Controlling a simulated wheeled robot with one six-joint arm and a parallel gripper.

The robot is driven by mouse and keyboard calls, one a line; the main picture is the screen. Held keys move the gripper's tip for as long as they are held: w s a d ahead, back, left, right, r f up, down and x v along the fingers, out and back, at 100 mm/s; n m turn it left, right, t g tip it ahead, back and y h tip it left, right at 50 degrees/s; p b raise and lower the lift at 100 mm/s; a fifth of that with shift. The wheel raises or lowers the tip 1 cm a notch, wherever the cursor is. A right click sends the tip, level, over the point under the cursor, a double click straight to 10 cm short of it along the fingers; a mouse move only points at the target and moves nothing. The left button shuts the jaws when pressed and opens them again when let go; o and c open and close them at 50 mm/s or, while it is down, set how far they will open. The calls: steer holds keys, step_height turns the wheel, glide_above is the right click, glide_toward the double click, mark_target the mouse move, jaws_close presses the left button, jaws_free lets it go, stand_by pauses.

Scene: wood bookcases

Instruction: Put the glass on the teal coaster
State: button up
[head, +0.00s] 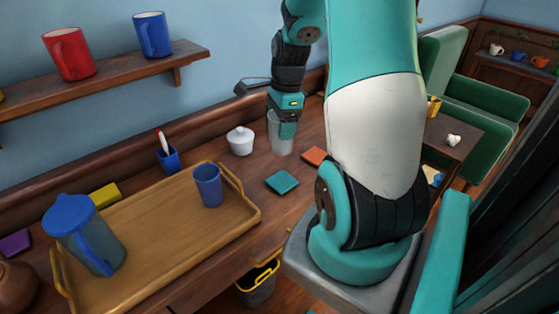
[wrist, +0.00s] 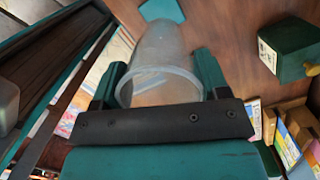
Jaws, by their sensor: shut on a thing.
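A clear glass (head: 280,140) is in my gripper (head: 285,122), behind the teal coaster in the head view. My gripper is shut on the glass near its rim. In the wrist view the glass (wrist: 165,50) sits between the two fingers of the gripper (wrist: 160,80), with its open rim toward the camera. The teal coaster (head: 282,182) lies flat and bare on the wooden top, and part of it shows beyond the glass in the wrist view (wrist: 162,10). I cannot tell whether the glass base touches the wood.
A white lidded pot (head: 240,141) stands left of the glass. An orange coaster (head: 315,156) lies to its right. A wooden tray (head: 150,240) with a blue cup (head: 208,186) and a blue-lidded jug (head: 90,235) fills the left. A green box (wrist: 290,48) shows in the wrist view.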

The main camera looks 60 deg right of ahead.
step_height(320, 180, down, 11)
steer(key=shift+f, duration=0.2)
stand_by(0.3)
steer(key=shift+f, duration=0.2)
steer(key=o, duration=1)
steer(key=shift+r, duration=0.1)
steer(key=r, duration=0.8)
steer(key=s+d+r, duration=0.1)
steer(key=r, duration=0.3)
steer(key=shift+r, duration=0.15)
